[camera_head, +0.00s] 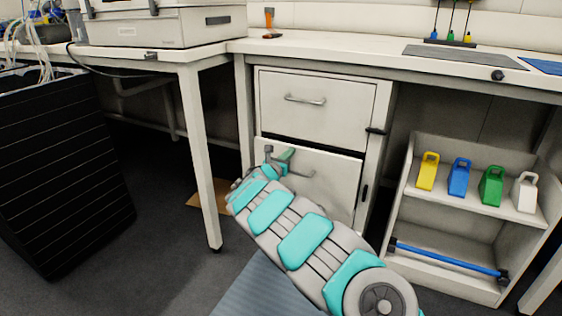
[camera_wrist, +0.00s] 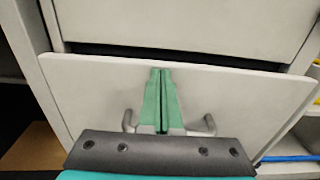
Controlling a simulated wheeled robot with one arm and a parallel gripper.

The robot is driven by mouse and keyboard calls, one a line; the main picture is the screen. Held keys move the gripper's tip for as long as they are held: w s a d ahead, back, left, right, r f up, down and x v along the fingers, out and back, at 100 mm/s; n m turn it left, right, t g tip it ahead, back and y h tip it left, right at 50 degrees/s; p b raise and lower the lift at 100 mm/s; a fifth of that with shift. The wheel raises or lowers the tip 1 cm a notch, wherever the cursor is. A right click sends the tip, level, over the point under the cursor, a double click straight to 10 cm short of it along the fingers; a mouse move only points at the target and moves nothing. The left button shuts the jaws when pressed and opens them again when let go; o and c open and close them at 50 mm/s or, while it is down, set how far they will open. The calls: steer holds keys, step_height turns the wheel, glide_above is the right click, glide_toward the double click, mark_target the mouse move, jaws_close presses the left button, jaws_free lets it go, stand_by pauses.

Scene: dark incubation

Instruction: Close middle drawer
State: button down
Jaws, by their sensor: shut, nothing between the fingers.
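The middle drawer (camera_head: 335,185) is the white front below the top drawer (camera_head: 313,108) in the cabinet. It stands a little out, with a dark gap along its top edge. In the wrist view the middle drawer (camera_wrist: 235,95) fills the centre, and its bar handle (camera_wrist: 209,124) shows on both sides of my fingers. My gripper (camera_head: 288,154) is in front of the drawer's upper left part. In the wrist view my gripper (camera_wrist: 161,75) is shut and empty, its green fingers against or just before the drawer front; I cannot tell if they touch. My arm hides the drawer's lower part.
The top drawer looks flush. A shelf unit (camera_head: 427,206) with yellow, blue, green and white containers stands right of the cabinet, with a blue bar (camera_head: 447,258) low down. A table leg (camera_head: 201,150) and a black ribbed unit (camera_head: 65,170) stand left. Some floor between them is clear.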

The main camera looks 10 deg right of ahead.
mark_target(295, 146)
steer(key=x, duration=0.5)
steer(key=shift+w+d, duration=0.25)
steer(key=shift+w, duration=0.1)
steer(key=shift+w+d, duration=0.1)
steer(key=shift+r, duration=0.15)
steer(key=shift+r, duration=0.15)
